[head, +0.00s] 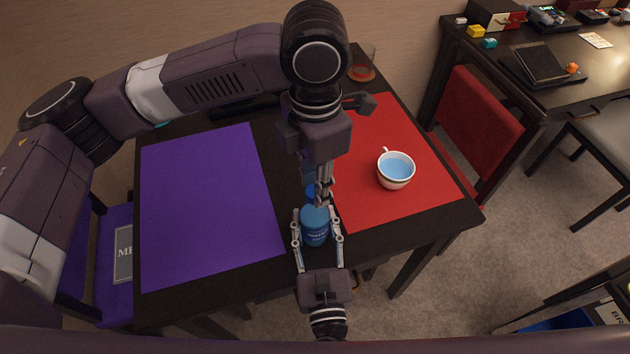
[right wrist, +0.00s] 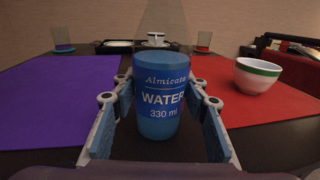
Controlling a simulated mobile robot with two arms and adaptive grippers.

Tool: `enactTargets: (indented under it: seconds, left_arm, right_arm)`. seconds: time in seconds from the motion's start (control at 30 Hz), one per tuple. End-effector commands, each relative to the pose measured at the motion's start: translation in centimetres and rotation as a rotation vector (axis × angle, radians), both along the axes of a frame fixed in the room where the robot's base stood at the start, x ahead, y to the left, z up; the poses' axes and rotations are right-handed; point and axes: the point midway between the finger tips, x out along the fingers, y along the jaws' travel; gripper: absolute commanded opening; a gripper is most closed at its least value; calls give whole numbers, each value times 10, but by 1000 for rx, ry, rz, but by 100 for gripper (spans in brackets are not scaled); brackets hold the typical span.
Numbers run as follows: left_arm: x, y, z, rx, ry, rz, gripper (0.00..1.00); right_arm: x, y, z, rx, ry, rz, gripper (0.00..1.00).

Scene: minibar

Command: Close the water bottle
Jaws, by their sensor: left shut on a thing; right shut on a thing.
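The water bottle (head: 315,226) stands upright near the table's front edge, between the purple and red mats. In the right wrist view its blue label (right wrist: 161,98) faces me, with a clear, tapering upper part above. My right gripper (head: 317,222) is shut around the bottle's body, one finger on each side. My left gripper (head: 323,188) points down over the bottle's top and is shut on a small blue thing, apparently the cap (head: 312,191), mostly hidden by the fingers. Whether the cap touches the bottle's mouth is hidden; the mouth is outside the right wrist view.
A white cup (head: 396,171) of blue liquid stands on the red mat (head: 375,205), right of the bottle. The purple mat (head: 205,205) is bare. A glass (head: 362,68) stands at the back. A red chair (head: 475,125) is at the table's right.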

Motion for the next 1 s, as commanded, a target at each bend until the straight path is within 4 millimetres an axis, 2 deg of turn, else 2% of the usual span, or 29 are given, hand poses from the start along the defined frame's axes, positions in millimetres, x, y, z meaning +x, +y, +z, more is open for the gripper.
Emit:
enactTargets:
  seconds: [0.03, 0.1, 0.23, 0.57, 0.67, 0.77, 1.0]
  left_arm:
    - [0, 0, 1, 0, -1, 1, 19]
    - [0, 0, 0, 0, -1, 2, 31]
    - [0, 0, 0, 0, -1, 3, 45]
    - [0, 0, 3, 0, -1, 4, 45]
    - [1, 0, 13, 1, -3, 4, 45]
    - [1, -1, 32, -2, -5, 3, 45]
    - [1, -1, 84, -3, -4, 4, 45]
  right_arm:
    - [0, 0, -1, -1, 1, 0, 0]
    - [0, 0, -1, -1, 1, 0, 0]
    - [0, 0, -1, -1, 1, 0, 0]
    - [0, 0, -1, -1, 1, 0, 0]
    - [0, 0, -1, -1, 1, 0, 0]
    - [0, 0, -1, -1, 1, 1, 0]
    - [0, 0, -1, -1, 1, 1, 0]
